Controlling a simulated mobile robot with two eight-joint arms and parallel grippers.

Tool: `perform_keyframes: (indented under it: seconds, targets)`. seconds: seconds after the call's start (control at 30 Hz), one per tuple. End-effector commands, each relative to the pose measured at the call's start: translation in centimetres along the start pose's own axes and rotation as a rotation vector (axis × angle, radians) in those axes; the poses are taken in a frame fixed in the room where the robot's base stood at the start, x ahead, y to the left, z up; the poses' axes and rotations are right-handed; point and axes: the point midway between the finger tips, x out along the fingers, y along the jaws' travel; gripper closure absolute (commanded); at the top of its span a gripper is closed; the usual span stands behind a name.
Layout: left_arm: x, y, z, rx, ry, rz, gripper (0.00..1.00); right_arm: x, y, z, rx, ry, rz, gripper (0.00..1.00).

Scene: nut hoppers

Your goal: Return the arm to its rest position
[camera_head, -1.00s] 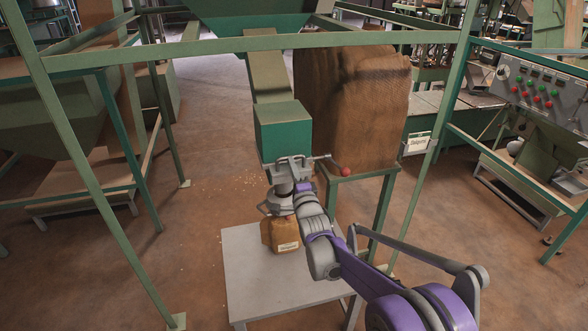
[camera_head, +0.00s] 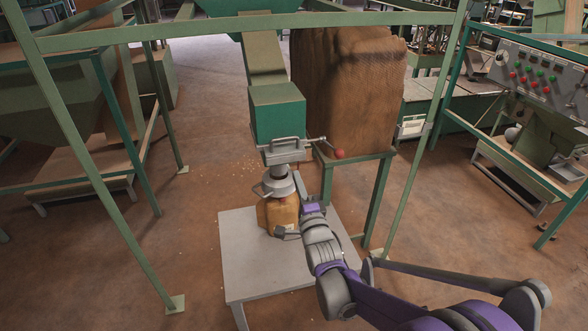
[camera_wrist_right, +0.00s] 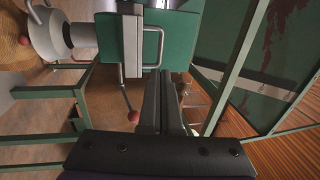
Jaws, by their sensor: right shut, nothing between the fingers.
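My right arm reaches in from the lower right in the head view, with my right gripper (camera_head: 309,199) in front of the green hopper outlet, right of the spout. In the right wrist view its fingers (camera_wrist_right: 163,88) are shut with nothing between them. Beyond the fingertips is the green outlet box (camera_head: 277,113) with a grey looped handle (camera_head: 284,146); the handle also shows in the wrist view (camera_wrist_right: 160,45). Handle and fingers look apart. My left gripper is not in view.
A filled tan bag (camera_head: 277,212) stands under the grey spout (camera_head: 279,181) on a pale table (camera_head: 245,262). A red-knobbed lever (camera_head: 340,154) sticks out right of the outlet. Green frame posts (camera_head: 412,160) stand close to the arm. A control panel (camera_head: 540,85) is at the right.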

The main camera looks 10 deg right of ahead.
Motion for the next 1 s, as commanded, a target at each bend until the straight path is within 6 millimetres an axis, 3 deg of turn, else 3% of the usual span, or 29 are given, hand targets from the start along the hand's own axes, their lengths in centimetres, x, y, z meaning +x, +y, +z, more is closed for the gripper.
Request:
perform_keyframes:
  seconds: [0.27, 0.37, 0.47, 0.67, 0.9, 1.0]
  targets:
    - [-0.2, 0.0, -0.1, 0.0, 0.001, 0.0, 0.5, -1.1, -0.3, -0.1, -0.026, 0.001, 0.021, 1.0]
    - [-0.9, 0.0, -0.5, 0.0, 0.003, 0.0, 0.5, -2.1, -1.1, -0.2, -0.119, -0.002, 0.1, 1.0]
    - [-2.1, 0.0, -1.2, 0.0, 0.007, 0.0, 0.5, -4.5, -2.0, -0.4, -0.29, -0.027, 0.243, 1.0]
    - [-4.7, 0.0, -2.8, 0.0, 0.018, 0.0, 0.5, -12.8, -2.8, -0.8, -0.697, -0.199, 0.582, 1.0]
    - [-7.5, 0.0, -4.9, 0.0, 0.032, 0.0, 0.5, -25.8, -2.8, -0.9, -1.102, -0.591, 0.896, 1.0]
    - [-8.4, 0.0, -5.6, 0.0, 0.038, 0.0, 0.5, -30.3, -2.7, -0.9, -1.208, -0.759, 0.968, 1.0]
